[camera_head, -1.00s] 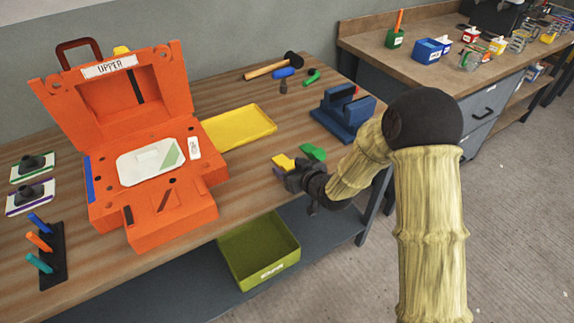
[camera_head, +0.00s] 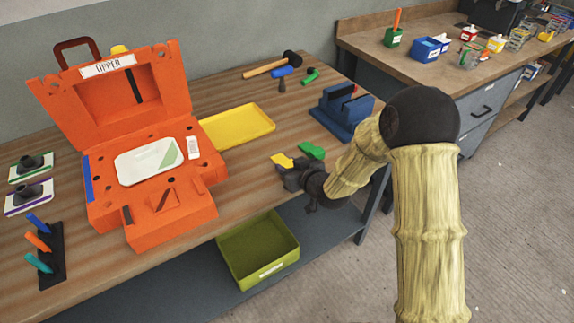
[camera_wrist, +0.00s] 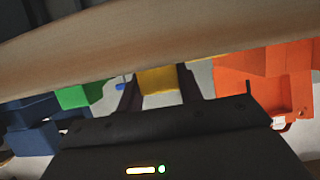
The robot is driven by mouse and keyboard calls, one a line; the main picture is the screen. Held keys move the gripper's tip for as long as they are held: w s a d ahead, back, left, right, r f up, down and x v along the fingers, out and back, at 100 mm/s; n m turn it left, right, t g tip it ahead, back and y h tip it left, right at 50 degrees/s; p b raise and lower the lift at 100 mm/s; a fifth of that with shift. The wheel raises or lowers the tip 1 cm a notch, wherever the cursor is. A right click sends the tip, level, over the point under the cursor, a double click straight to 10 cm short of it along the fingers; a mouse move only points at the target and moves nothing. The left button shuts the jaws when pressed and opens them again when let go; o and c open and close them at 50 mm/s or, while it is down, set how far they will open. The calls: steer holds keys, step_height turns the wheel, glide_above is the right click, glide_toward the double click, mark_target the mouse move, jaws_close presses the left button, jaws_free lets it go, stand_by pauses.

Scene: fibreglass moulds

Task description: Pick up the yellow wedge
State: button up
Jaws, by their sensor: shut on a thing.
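The yellow wedge (camera_head: 281,160) is at the front right of the wooden bench in the head view. My gripper (camera_head: 287,169) is shut on it. In the wrist view the yellow wedge (camera_wrist: 157,80) shows between the two dark fingers (camera_wrist: 158,88). Its lower part is hidden by my gripper, and I cannot tell whether it touches the bench. A green wedge (camera_head: 312,150) lies just behind and right of it, and it also shows in the wrist view (camera_wrist: 82,95).
The open orange mould (camera_head: 205,210) stands left of my gripper. A yellow tray (camera_head: 238,128) lies behind it, and a blue block-like fixture (camera_head: 342,115) stands to the back right. A hammer (camera_head: 270,66) lies at the back. A green bin (camera_head: 260,250) sits on the lower shelf.

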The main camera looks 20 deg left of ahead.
mark_target(289, 164)
steer(key=shift+r, duration=0.1)
step_height(289, 164, up, 10)
steer(key=shift+f, duration=0.1)
stand_by(0.3)
stand_by(0.5)
